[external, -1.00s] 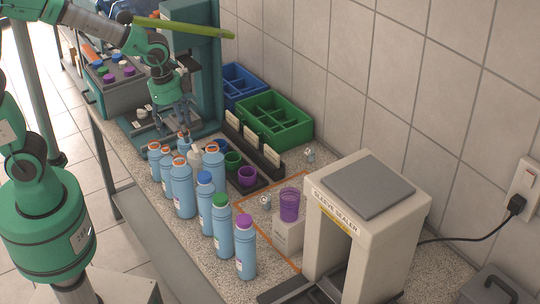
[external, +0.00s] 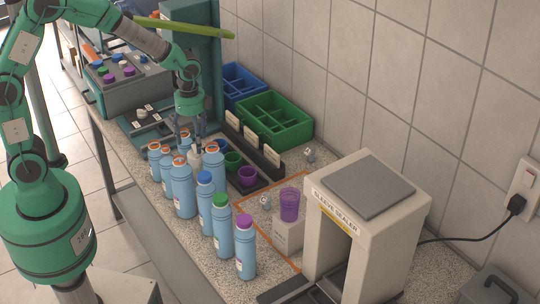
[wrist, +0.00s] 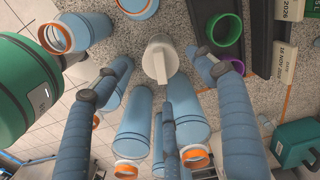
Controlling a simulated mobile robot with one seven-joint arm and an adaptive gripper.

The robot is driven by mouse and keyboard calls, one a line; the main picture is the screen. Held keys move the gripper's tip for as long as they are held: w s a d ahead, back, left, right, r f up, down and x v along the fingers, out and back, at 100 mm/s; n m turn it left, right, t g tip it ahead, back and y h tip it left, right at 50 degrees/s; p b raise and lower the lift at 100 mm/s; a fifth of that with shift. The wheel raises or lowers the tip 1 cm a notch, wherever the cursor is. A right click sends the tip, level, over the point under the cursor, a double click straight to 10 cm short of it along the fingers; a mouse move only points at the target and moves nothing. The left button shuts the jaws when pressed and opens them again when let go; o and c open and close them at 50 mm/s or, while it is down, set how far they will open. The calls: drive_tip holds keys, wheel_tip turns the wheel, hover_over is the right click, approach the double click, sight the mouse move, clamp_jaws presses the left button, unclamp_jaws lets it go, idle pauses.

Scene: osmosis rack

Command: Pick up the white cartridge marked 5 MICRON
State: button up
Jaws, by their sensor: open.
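A white cartridge (external: 194,157) stands among the blue bottles on the counter; only part of it shows in the external view. In the wrist view the white cartridge (wrist: 158,60) is seen from above, with a raised bar across its top. I cannot read any marking on it. My gripper (external: 187,136) points down just above it. In the wrist view its blue fingers are spread, on either side of the cartridge and apart from it, with nothing held.
Blue bottles (external: 182,192) crowd close around the cartridge, some with orange rims. A dark rack with green (external: 233,159) and purple (external: 248,176) cups lies to the right. Green (external: 272,122) and blue bins stand behind. The sleeve sealer (external: 366,220) stands at front right.

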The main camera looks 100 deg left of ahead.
sight(197, 169)
drive_tip(key=shift+f+b, duration=0.85)
drive_tip(key=shift+f, duration=3.45)
drive_tip(key=shift+a+f+b, duration=0.1)
drive_tip(key=shift+f+b, duration=0.7)
drive_tip(key=shift+f, duration=1.8)
drive_tip(key=c, duration=1.3)
